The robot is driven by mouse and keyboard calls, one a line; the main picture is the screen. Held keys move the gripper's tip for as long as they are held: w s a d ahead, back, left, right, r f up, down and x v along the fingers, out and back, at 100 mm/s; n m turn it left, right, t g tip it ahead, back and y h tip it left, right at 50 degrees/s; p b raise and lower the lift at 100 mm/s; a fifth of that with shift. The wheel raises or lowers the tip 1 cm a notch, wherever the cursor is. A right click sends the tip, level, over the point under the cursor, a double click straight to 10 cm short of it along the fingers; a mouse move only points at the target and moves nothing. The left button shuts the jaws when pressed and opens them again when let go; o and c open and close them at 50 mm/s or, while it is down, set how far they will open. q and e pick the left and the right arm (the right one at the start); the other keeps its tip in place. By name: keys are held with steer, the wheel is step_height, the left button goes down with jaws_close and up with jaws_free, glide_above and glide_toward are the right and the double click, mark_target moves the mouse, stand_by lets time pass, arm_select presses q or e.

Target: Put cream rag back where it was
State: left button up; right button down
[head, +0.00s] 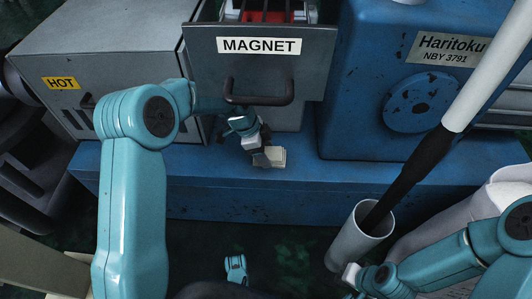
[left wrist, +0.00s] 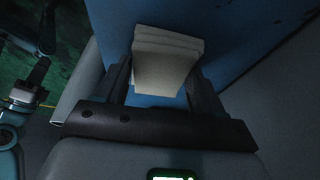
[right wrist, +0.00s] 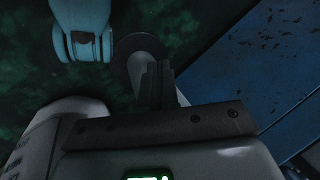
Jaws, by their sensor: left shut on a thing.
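The cream rag (head: 277,157) is a small folded block at the blue ledge below the MAGNET drawer. My left gripper (head: 262,156) is shut on it. In the left wrist view the rag (left wrist: 168,58) sits between the two dark fingers, with blue surface behind it. I cannot tell whether the rag touches the ledge. My right gripper (head: 352,274) is low at the right, beside a pale tube. In the right wrist view its fingers (right wrist: 158,82) are close together with nothing visible between them.
The MAGNET drawer (head: 210,62) is pulled out above the rag, with red contents. A grey HOT box (head: 110,45) stands left and a blue machine (head: 375,110) right. A black-and-white pole (head: 425,160) stands in the pale tube (head: 343,248). The blue ledge (head: 210,185) has bare room.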

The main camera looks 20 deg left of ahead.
arm_select(q)
steer(key=shift+r, duration=0.1)
steer(key=shift+f, duration=0.25)
steer(key=o, duration=0.9)
steer(key=shift+r, duration=0.1)
steer(key=shift+o, duration=0.2)
steer(key=shift+r, duration=0.25)
steer(key=p+v, duration=0.4)
steer(key=v, duration=0.7)
steer(key=shift+a+r, duration=0.2)
steer(key=shift+r, duration=0.15)
arm_select(e)
steer(key=shift+g, duration=0.3)
steer(key=r, duration=0.1)
steer(key=s+r, duration=0.2)
steer(key=r, duration=0.1)
steer(key=shift+a, duration=0.4)
